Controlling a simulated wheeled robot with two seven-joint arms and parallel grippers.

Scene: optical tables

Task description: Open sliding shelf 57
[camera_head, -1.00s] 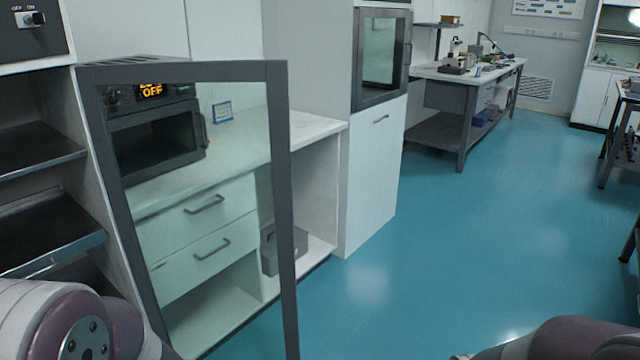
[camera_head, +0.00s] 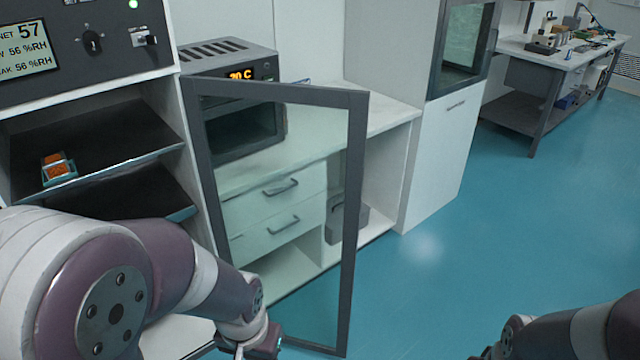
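The cabinet with a display reading 57 (camera_head: 24,50) stands at the left. Its framed glass door (camera_head: 360,200) is swung wide open to the right. Inside, an upper dark shelf (camera_head: 110,140) with a pale front edge carries a small orange and teal item (camera_head: 57,168). A lower dark shelf (camera_head: 150,190) sits beneath it, partly hidden by my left arm. Both shelves look tilted in the picture.
Behind the glass door is a white counter with drawers (camera_head: 280,190), an oven-like device (camera_head: 235,130) and a grey box (camera_head: 345,220). A tall white cabinet (camera_head: 435,160) and a workbench (camera_head: 545,60) stand farther back. The blue floor (camera_head: 500,230) at right is clear.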

